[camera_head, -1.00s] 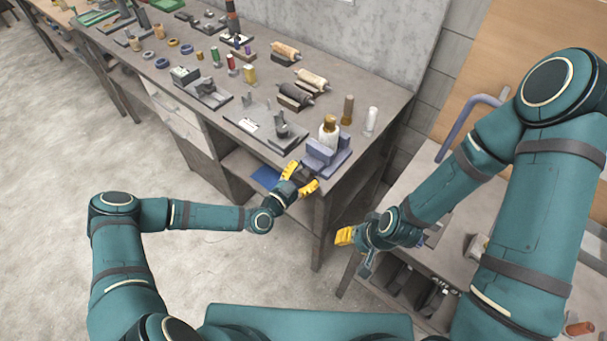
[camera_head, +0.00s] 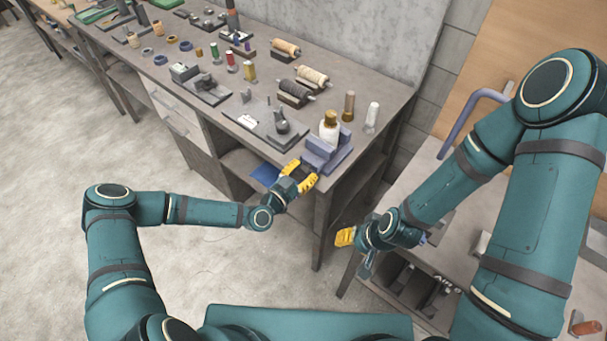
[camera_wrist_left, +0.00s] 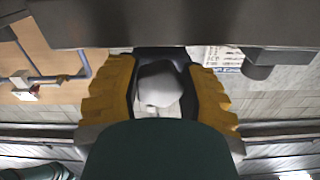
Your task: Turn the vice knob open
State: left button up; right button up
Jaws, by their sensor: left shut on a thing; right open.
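The blue-purple vice (camera_head: 341,160) sits on the near right corner of the workbench. A white bottle-like piece (camera_head: 328,132) with a brown-gold top stands upright at it. My left gripper (camera_head: 302,174) is at the vice's front side, its yellow fingers around the knob. In the left wrist view, the pale grey rounded knob (camera_wrist_left: 160,84) sits between the two yellow fingers of that gripper (camera_wrist_left: 160,98), which is shut on it. In the head view the knob is hidden by the fingers. My right gripper (camera_head: 346,237) is open and empty, away from the vice, above the right-hand bench.
The workbench (camera_head: 225,130) carries spools (camera_head: 311,76), small fixtures (camera_head: 281,127) and upright cylinders (camera_head: 372,116) behind and left of the vice. A second bench (camera_head: 415,262) stands at the right. The floor left of the workbench is clear.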

pick_arm(q)
jog(key=n+b, duration=0.3)
jog(key=shift+f, duration=0.15)
jog(key=shift+d+n+b, duration=0.1)
jog(key=shift+n+b, duration=0.85)
jog(key=shift+n, duration=0.15)
jog(key=o, duration=0.9)
jog(key=shift+s, duration=0.1)
jog(key=v, duration=1.2)
